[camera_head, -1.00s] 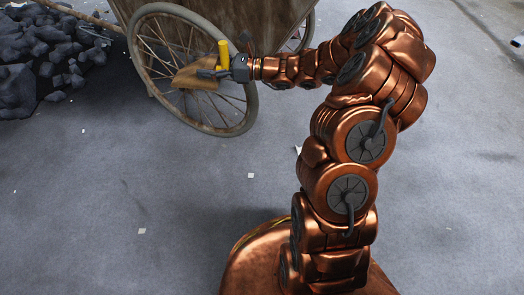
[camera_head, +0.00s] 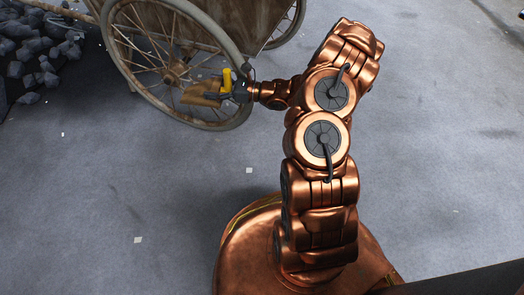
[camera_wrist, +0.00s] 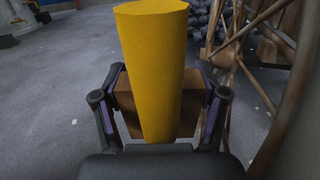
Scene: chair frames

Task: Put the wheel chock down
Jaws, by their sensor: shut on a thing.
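The wheel chock is a brown wedge (camera_head: 198,96) with an upright yellow handle (camera_head: 227,78). My gripper (camera_head: 232,91) is shut on it, in front of the lower part of a large spoked cart wheel (camera_head: 128,66). In the wrist view the yellow handle (camera_wrist: 155,65) stands between the two dark fingers, with the brown block (camera_wrist: 124,98) behind it. The fingers (camera_wrist: 160,105) press in on either side of the block. Whether the chock touches the floor or the wheel is hard to tell.
The wooden cart (camera_head: 235,25) stands behind the wheel, with a second wheel (camera_head: 291,20) at its far side. Dark rocks (camera_head: 32,55) lie at the upper left. The grey floor (camera_head: 130,180) is open in front and to the left, with small pale scraps.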

